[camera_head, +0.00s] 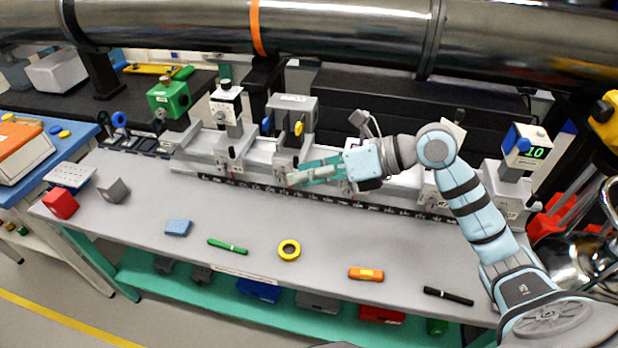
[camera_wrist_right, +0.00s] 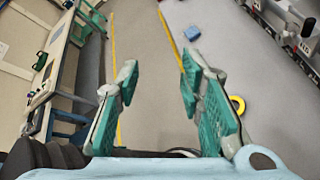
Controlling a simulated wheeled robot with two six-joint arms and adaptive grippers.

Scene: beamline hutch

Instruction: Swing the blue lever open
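My right gripper (camera_head: 300,176) reaches in from the right over the optics rail. Its green-padded fingers also show in the right wrist view (camera_wrist_right: 160,70), spread apart with nothing between them. In the head view a small blue lever-like part (camera_head: 267,124) sits on the left side of a grey boxed unit (camera_head: 291,104) on the rail. That unit also carries a yellow knob (camera_head: 298,127). The fingertips are below this unit in the picture, apart from the blue part. I cannot tell how far the blue part is swung. My left gripper is not in view.
The bench (camera_head: 215,262) carries a blue block (camera_head: 178,227), a green tool (camera_head: 228,246), a yellow ring (camera_head: 289,250), an orange box (camera_head: 366,274) and a black rod (camera_head: 448,296). A green unit (camera_head: 170,97) stands left on the rail. A steel pipe (camera_head: 340,34) crosses above.

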